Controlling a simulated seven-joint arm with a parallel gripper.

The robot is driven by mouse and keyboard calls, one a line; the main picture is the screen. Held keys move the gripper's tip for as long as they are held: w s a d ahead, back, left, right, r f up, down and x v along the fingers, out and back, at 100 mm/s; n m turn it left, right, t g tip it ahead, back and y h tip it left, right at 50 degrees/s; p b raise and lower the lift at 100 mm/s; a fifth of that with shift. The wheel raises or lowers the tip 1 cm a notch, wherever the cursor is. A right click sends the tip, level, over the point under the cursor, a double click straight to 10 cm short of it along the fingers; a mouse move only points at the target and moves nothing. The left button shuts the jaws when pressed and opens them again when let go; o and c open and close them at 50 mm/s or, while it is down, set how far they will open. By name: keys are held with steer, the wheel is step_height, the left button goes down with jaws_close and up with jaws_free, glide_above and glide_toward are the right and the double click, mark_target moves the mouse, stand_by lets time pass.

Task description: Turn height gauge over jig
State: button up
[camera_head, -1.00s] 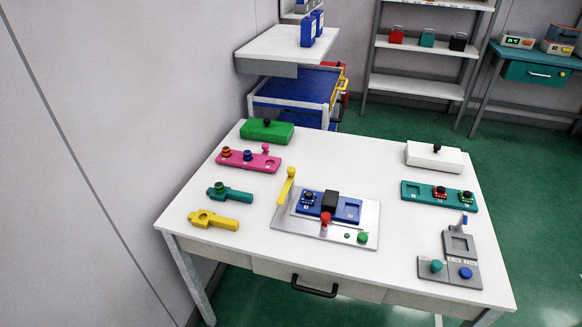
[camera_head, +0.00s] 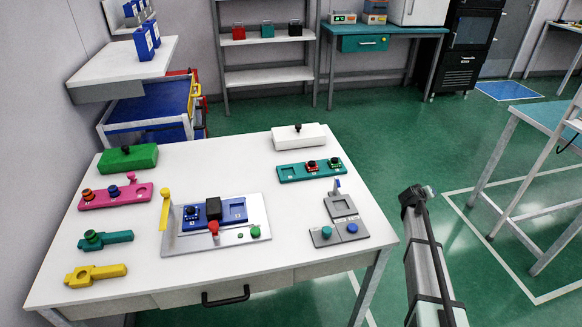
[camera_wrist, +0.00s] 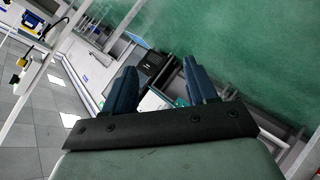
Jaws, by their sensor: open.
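The jig is a flat grey plate (camera_head: 245,232) near the middle of the white table in the head view. It carries a blue block (camera_head: 234,211) with round and square places and a black block (camera_head: 213,208) across it. A yellow lever (camera_head: 165,205), apparently the height gauge, stands at the plate's left edge, not over the blue block. A red knob (camera_head: 214,228) stands at the plate's front. In the wrist view my gripper (camera_wrist: 161,82) is open, with two dark blue fingers apart and nothing between them. It points away from the jig, which I cannot make out there.
On the table's left are a green box (camera_head: 128,158), a pink holder (camera_head: 107,198), a teal piece (camera_head: 105,240) and a yellow piece (camera_head: 95,275). On the right are a white box (camera_head: 298,137), a teal holder (camera_head: 300,172) and a grey fixture (camera_head: 341,221).

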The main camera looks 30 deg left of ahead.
steer(key=w+a+r+n+y, duration=0.1)
steer(key=a+r, duration=0.6)
steer(key=a, duration=0.3)
steer(key=w+a+r, duration=0.2)
steer(key=a+r, duration=0.4)
steer(key=a, duration=0.4)
steer(key=s+a+r+n+g+y, duration=0.1)
steer(key=s+a+r, duration=0.2)
steer(key=s+a, duration=0.6)
steer(key=s+a+r+g+y, duration=0.15)
steer(key=s+a, duration=0.35)
steer(key=a, duration=0.8)
step_height(320, 180, up, 15)
steer(key=n+g, duration=0.8)
steer(key=g, duration=0.1)
glide_above(164, 190)
step_height(164, 190, down, 14)
steer(key=shift+d+r, duration=0.15)
steer(key=shift+c, duration=0.2)
